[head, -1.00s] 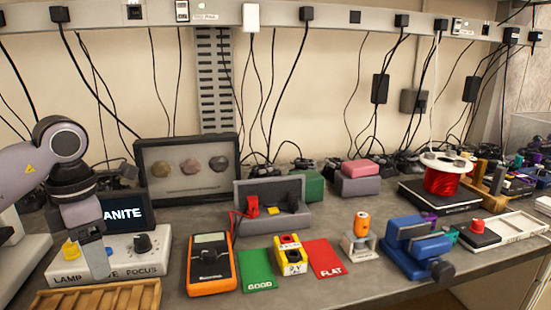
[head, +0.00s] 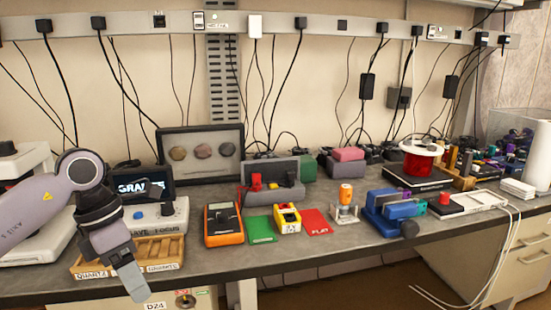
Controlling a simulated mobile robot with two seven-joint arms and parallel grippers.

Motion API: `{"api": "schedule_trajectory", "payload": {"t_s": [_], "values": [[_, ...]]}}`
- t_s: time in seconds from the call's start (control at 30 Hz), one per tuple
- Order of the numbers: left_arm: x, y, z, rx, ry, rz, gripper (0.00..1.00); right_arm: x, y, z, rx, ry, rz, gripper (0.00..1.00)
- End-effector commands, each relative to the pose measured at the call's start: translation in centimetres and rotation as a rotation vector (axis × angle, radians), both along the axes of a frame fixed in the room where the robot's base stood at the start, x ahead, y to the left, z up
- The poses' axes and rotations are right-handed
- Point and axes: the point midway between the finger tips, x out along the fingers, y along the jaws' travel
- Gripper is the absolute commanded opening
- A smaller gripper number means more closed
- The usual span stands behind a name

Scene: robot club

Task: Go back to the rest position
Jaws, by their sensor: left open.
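My left gripper (head: 131,280) hangs at the lower left of the head view, pointing down at the bench's front edge. Its fingers overlap the front of the wooden sorting tray (head: 158,250) from this angle, and I see nothing held in it. My left arm (head: 45,205) comes in from the left edge. My right gripper is not in the view.
The bench (head: 300,248) carries an orange multimeter (head: 224,225), a green card (head: 261,229), a red card (head: 315,223), a blue vise (head: 392,213) and a red wire spool (head: 417,163). White cables (head: 508,240) hang at the right. Free room lies before the bench.

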Motion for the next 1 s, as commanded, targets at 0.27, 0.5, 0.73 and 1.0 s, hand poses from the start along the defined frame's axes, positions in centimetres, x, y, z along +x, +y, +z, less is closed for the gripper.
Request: {"api": "schedule_trajectory", "payload": {"t_s": [0.27,0.5,0.73,1.0], "values": [[-4.1,-12.1,-3.8,-0.561,0.165,-0.018,0.64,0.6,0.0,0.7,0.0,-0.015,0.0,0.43],[-6.7,-18.9,-2.3,-1.086,0.374,0.179,0.64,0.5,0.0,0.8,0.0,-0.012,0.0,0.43],[-5.8,-19.9,-1.0,-1.515,0.603,0.557,0.64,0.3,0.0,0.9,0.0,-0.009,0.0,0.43],[-3.2,-15.4,-5.1,-1.849,0.875,1.212,0.64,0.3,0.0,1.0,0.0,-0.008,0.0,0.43]]}}
